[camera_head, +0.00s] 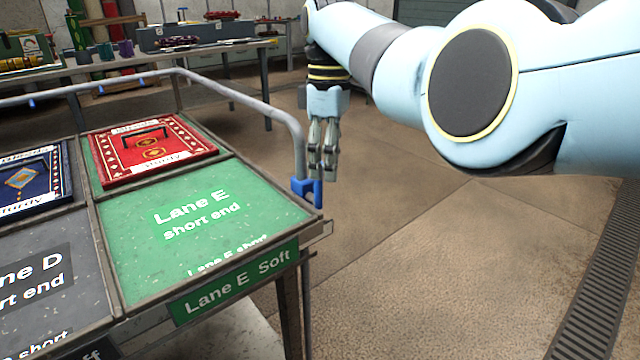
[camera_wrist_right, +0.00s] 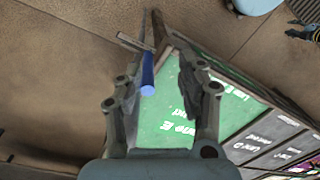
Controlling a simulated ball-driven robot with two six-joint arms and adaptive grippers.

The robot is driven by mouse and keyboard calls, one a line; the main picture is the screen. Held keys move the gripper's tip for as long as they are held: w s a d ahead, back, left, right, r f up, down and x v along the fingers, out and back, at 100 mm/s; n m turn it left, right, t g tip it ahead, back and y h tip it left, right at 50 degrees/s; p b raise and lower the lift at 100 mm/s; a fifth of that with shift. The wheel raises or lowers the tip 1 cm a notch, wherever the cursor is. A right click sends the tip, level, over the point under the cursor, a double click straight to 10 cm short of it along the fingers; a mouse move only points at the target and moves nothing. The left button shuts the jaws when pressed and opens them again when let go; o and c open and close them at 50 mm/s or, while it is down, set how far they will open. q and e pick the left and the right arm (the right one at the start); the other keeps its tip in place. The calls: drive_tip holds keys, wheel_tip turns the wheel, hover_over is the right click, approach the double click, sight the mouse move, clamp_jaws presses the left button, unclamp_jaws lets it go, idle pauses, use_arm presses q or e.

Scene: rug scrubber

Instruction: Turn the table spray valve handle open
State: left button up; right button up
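The blue valve handle (camera_head: 303,187) is at the right front corner of the washing table, at the lower end of the grey pipe. In the right wrist view the blue handle (camera_wrist_right: 148,75) appears as a short bar between the two fingers, nearer the left one. My right gripper (camera_head: 323,176) points down just right of the handle in the head view. Its fingers are apart in the right wrist view (camera_wrist_right: 158,82), with nothing gripped. I cannot tell whether a finger touches the handle. My left gripper is not in view.
The grey spray pipe (camera_head: 235,95) runs above the table, with small blue nozzles. A green Lane E panel (camera_head: 150,260) and a red rug (camera_head: 150,152) lie on the table. Benches with tools stand behind. The floor to the right is clear, with a drain grate (camera_head: 600,290).

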sight(319, 198)
drive_tip(key=shift+t, duration=0.3)
drive_tip(key=r, duration=0.1)
drive_tip(key=w+a+r, duration=0.1)
drive_tip(key=r, duration=0.1)
drive_tip(key=w+r, duration=0.1)
drive_tip(key=r, duration=0.1)
drive_tip(key=shift+a+r, duration=0.2)
wheel_tip(319, 198, down, 10)
drive_tip(key=b, duration=0.2)
drive_tip(key=shift+w+b, duration=0.1)
drive_tip(key=shift+b, duration=0.3)
clamp_jaws()
